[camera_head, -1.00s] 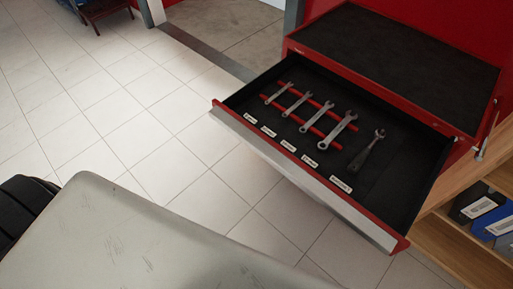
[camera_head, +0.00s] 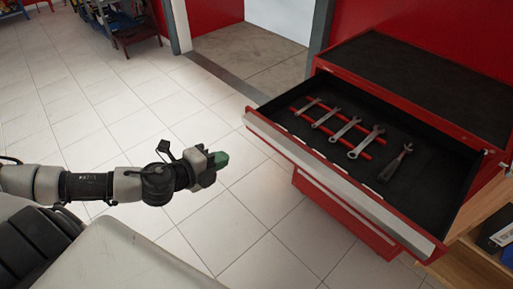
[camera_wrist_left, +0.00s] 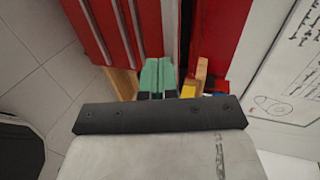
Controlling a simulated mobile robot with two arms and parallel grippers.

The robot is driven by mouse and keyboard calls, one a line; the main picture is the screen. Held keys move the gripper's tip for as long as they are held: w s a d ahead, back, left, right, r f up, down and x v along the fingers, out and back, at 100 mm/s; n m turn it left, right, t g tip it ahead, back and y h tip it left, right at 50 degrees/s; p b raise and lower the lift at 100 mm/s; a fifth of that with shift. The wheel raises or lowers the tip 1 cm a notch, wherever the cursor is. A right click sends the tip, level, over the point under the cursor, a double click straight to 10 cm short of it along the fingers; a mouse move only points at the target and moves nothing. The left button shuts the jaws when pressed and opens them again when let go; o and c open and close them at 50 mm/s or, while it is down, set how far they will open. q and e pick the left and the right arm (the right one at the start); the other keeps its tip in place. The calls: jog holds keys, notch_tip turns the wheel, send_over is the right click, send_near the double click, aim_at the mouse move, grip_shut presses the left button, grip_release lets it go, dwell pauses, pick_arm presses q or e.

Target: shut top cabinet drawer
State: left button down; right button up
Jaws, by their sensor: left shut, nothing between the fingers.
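The red cabinet (camera_head: 490,172) stands at the right with a black mat on top. Its top drawer (camera_head: 338,184) is pulled well out, with a light metal strip along its front edge. Several wrenches and an adjustable wrench (camera_head: 396,162) lie inside. My left gripper (camera_head: 221,159) is left of the drawer front, apart from it, with green fingertips. In the left wrist view its green fingers (camera_wrist_left: 158,76) are together with nothing between them. The red drawer fronts (camera_wrist_left: 98,30) show at the upper left there. My right gripper is not in view.
A wooden shelf (camera_head: 455,268) with binders stands at the lower right beside the cabinet. The tiled floor (camera_head: 215,232) between my arm and the cabinet is clear.

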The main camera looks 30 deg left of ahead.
pick_arm(q)
jog(key=p, duration=0.5)
send_near(268, 138)
jog(key=x, duration=0.7)
jog(key=shift+w+f, duration=0.1)
jog(key=shift+w, duration=0.05)
jog(key=shift+w, duration=0.15)
